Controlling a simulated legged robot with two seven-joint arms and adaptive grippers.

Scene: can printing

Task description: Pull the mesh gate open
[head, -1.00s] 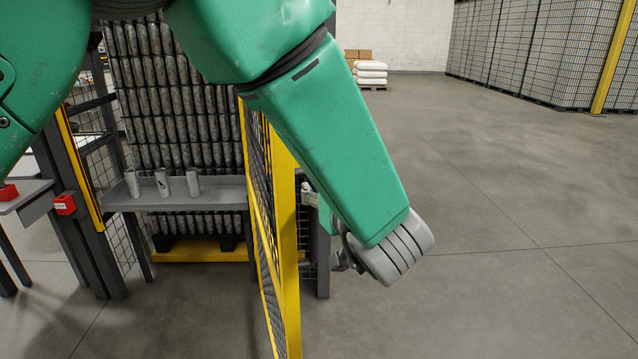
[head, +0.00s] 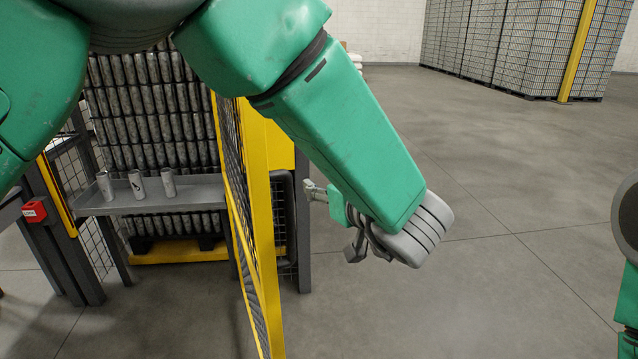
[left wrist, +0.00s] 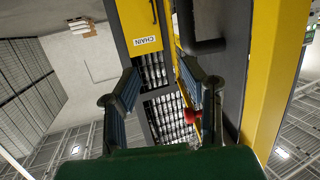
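The mesh gate (head: 262,230) has a yellow frame and dark mesh and stands swung out toward me, left of centre in the head view. A dark handle loop (head: 288,205) shows on its right side. In the left wrist view a yellow gate frame (left wrist: 262,80) and a dark bar (left wrist: 205,47) are at the right. My left gripper (head: 333,220) is right of the gate, apart from the yellow frame. Its two fingers (left wrist: 160,88) are spread with nothing held between them. My right gripper is out of view.
A grey shelf (head: 150,197) with several cans stands left of the gate, before stacked cans (head: 150,110). A red box (head: 34,210) is at far left. The floor (head: 480,240) at right is clear.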

